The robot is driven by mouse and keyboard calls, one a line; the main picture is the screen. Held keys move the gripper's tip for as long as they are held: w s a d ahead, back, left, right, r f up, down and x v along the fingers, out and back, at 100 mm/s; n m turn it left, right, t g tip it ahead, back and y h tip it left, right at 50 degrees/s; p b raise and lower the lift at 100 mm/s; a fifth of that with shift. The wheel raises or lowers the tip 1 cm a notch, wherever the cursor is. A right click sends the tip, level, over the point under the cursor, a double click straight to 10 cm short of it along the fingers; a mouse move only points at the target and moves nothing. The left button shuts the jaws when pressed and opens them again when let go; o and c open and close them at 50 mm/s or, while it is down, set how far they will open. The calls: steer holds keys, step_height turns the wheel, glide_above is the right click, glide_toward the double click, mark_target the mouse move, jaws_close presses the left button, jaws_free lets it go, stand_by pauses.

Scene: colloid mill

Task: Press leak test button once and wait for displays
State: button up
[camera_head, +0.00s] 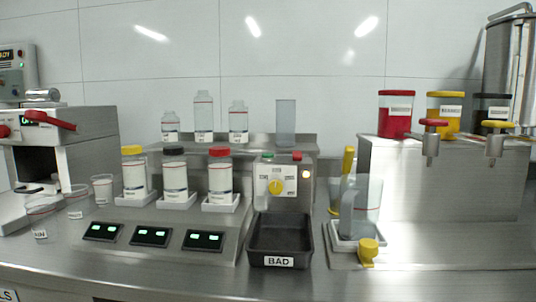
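A small grey box (289,168) stands behind the tray, with a yellow knob (276,187) on its labelled white front. A green piece (267,156) and a red piece (297,156) show at its top, and a pale lit lamp (306,174) at its right. I cannot read which part is the leak test button. Three black displays, left (103,232), middle (151,236) and right (203,240), show lit green marks too small to read. Behind them, bottles with yellow (134,177), black (175,178) and red (220,178) caps stand on white pads. My gripper is out of view.
A black tray (280,262) labelled BAD stands in front of the box, apparently empty. Clear beakers (75,203) stand at left beside a machine. A clear jug (360,207) stands at right near a steel dispenser (450,180) with colored containers. The front counter strip is clear.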

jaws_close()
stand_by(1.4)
